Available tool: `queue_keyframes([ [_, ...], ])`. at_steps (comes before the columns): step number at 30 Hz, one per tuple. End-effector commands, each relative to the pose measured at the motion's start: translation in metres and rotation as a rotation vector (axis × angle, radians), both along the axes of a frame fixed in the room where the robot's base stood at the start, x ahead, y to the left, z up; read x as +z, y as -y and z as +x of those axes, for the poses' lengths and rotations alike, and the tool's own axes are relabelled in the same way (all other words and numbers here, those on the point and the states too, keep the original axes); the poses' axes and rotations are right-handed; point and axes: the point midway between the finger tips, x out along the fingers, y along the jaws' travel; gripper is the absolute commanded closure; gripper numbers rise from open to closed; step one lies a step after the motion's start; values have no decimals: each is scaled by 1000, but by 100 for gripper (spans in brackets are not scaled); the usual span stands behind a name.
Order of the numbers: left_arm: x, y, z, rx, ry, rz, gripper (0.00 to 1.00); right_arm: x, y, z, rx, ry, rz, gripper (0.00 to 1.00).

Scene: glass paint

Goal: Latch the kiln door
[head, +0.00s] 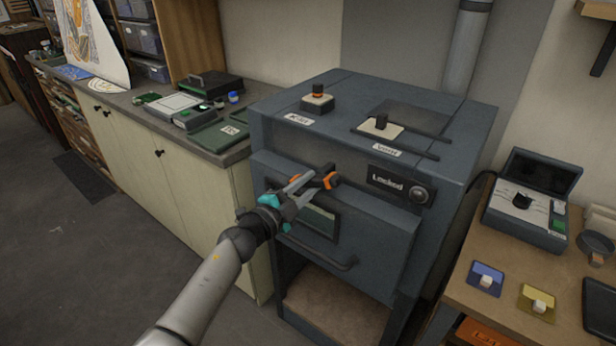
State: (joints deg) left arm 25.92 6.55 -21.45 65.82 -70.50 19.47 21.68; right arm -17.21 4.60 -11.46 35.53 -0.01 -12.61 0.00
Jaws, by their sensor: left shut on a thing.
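The grey-blue kiln (455,125) stands in the middle of the head view. An orange-and-dark latch handle (329,180) sits at the upper part of the door front. My left gripper (318,184) is shut on the latch handle and partly hides it. A dark plate reading "Locked" (386,184) is to its right, beside a round knob (419,194). My right gripper is not in view.
Two small knobbed blocks (317,101) and rails are on the kiln top. A left counter (215,150) holds trays and cases. A wooden table (490,250) at right holds an open case (530,205) and blue and yellow pieces.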

Motion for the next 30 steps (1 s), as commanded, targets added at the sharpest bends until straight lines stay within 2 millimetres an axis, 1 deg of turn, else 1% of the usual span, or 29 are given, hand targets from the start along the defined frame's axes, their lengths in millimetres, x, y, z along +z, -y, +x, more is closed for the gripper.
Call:
queue_keyframes([
  [1, 3, -1, 0, 2, -29, -37, 100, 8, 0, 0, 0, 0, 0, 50],
  [12, 2, -1, 0, 2, -234, -319, 100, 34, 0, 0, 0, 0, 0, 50],
  [21, 1, -1, 0, 2, -401, -549, 100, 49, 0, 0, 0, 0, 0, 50],
  [30, 0, -1, 0, 2, -544, -747, 100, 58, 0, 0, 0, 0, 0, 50],
])
